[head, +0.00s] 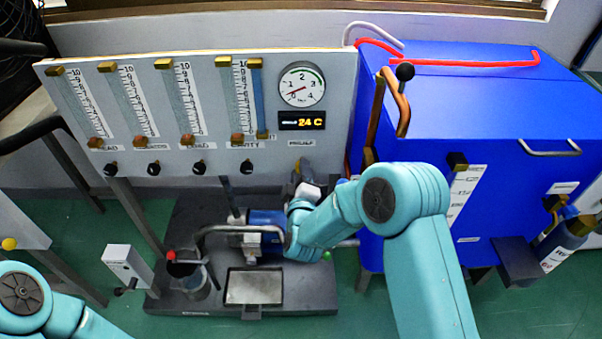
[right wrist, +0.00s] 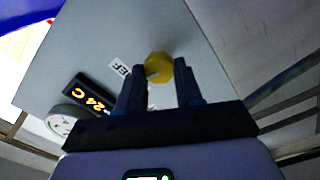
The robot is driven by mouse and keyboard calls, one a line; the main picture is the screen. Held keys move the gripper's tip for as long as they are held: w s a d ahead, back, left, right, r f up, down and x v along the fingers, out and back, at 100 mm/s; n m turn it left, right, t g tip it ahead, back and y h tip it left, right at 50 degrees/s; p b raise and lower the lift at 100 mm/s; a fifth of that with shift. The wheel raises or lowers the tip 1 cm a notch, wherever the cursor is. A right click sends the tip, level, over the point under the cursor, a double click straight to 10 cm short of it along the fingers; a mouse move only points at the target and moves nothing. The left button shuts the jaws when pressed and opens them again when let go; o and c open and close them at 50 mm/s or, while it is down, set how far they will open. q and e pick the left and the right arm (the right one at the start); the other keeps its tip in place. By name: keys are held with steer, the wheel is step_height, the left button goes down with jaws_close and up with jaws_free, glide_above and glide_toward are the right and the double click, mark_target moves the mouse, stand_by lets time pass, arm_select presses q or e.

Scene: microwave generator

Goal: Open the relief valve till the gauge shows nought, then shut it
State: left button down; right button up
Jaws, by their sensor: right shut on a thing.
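The round white gauge (head: 302,87) is on the upper right of the grey panel. Its needle points to the lower left, near the low end of the scale. The gauge also shows at the left of the right wrist view (right wrist: 62,122). The relief valve's yellow knob (right wrist: 158,67) is between the two fingers of my right gripper (right wrist: 162,75), which is shut on it. In the head view my right gripper (head: 305,172) is at the panel just under the relief label (head: 301,143), and it hides the knob. My left gripper is out of view; only part of that arm shows.
An orange display (head: 302,121) reading 24 C is under the gauge. Several flow tubes with black knobs (head: 154,168) are to the left. A blue cabinet (head: 480,120) stands to the right. A dark base with a blue motor (head: 266,219) and a bent pipe is below the panel.

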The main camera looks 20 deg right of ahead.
steer(key=shift+f, duration=0.1)
stand_by(0.3)
steer(key=o, duration=1)
steer(key=shift+o, duration=0.2)
steer(key=p+v, duration=0.1)
steer(key=v, duration=1.5)
steer(key=shift+s, duration=0.15)
